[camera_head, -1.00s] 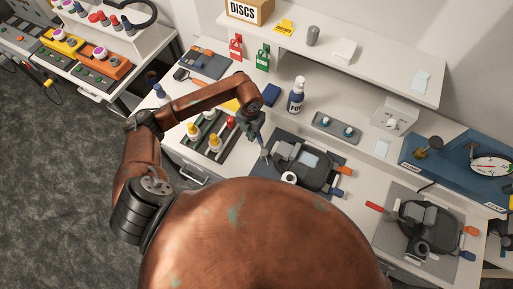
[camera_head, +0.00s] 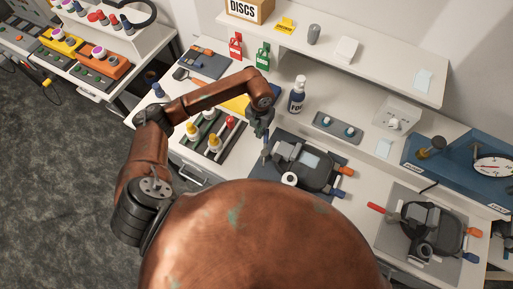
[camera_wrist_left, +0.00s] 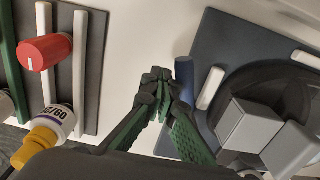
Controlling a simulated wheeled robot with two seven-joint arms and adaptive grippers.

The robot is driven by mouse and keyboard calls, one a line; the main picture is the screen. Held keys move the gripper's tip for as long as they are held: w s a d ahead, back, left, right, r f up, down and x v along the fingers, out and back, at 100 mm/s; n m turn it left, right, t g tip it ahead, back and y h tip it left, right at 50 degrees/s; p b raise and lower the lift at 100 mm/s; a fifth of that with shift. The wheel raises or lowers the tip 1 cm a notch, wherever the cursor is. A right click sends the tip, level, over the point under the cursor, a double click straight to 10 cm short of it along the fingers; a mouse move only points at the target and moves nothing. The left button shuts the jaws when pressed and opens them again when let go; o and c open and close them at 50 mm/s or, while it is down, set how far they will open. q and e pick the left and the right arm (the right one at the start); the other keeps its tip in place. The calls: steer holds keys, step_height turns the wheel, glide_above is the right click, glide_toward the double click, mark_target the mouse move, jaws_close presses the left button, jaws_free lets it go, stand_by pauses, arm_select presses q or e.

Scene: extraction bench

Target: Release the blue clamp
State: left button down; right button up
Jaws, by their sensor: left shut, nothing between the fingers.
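A dark grey extraction device (camera_head: 305,165) stands on a dark mat (camera_head: 290,140) in the middle of the bench. It has an orange handle (camera_head: 346,171) and a blue handle (camera_head: 337,188) on its right side. My left gripper (camera_head: 265,152) is at the device's left edge, pointing down. In the left wrist view my left gripper (camera_wrist_left: 158,90) has its green-padded fingers shut and empty. A blue cylindrical handle (camera_wrist_left: 184,76), seemingly the blue clamp's lever, is just beside the fingertips; I cannot tell whether they touch it. My right gripper is not in view.
A rack of bottles (camera_head: 210,135) with yellow and red caps is left of my gripper. A spray bottle (camera_head: 297,95) stands behind. A second device (camera_head: 430,225) with a red handle (camera_head: 378,208) is at right. A shelf (camera_head: 345,55) overhangs the back.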

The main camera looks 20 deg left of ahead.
arm_select(q)
steer(key=shift+w+d, duration=0.2)
steer(key=shift+d, duration=0.1)
step_height(320, 180, up, 8)
steer(key=s+p, duration=0.1)
steer(key=p, duration=0.3)
steer(key=shift+p, duration=0.4)
steer(key=shift+a, duration=0.1)
stand_by(0.6)
